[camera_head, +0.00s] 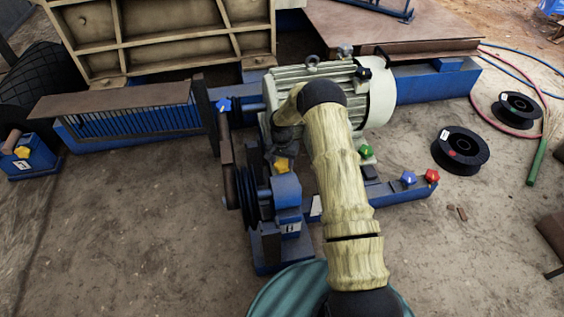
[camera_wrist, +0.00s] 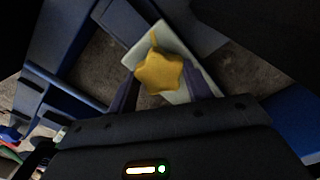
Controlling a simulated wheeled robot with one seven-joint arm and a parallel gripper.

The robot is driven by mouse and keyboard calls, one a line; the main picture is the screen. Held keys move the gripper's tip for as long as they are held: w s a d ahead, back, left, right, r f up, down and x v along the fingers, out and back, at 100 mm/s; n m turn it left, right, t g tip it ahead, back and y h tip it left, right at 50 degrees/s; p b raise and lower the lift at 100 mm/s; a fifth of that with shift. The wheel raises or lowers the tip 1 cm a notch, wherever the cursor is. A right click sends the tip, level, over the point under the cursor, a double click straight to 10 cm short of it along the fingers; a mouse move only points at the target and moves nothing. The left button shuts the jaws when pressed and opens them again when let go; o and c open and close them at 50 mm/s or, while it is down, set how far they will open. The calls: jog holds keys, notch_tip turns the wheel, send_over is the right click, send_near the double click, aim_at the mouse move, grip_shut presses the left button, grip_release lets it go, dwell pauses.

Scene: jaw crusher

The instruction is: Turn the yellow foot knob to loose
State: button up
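A yellow star-shaped knob (camera_wrist: 158,72) sits in front of a pale plate (camera_wrist: 178,42) in the wrist view. A short yellow mark (camera_wrist: 153,38) shows on the plate beside it. My gripper (camera_wrist: 162,80) is open, with one dark finger on each side of the knob; gaps show, and I cannot tell any contact. In the head view the yellow knob (camera_head: 281,165) shows partly, just below my gripper (camera_head: 284,146), on the blue motor base. My arm hides part of the base and motor.
Green (camera_head: 366,152), blue (camera_head: 408,178) and red (camera_head: 432,176) knobs sit along the blue rail at right. The grey motor (camera_head: 378,92) stands behind my arm. Dark pulleys (camera_head: 252,195) are close at left. Another yellow knob (camera_head: 22,152) is at far left.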

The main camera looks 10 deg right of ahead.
jog(key=shift+c, duration=0.6)
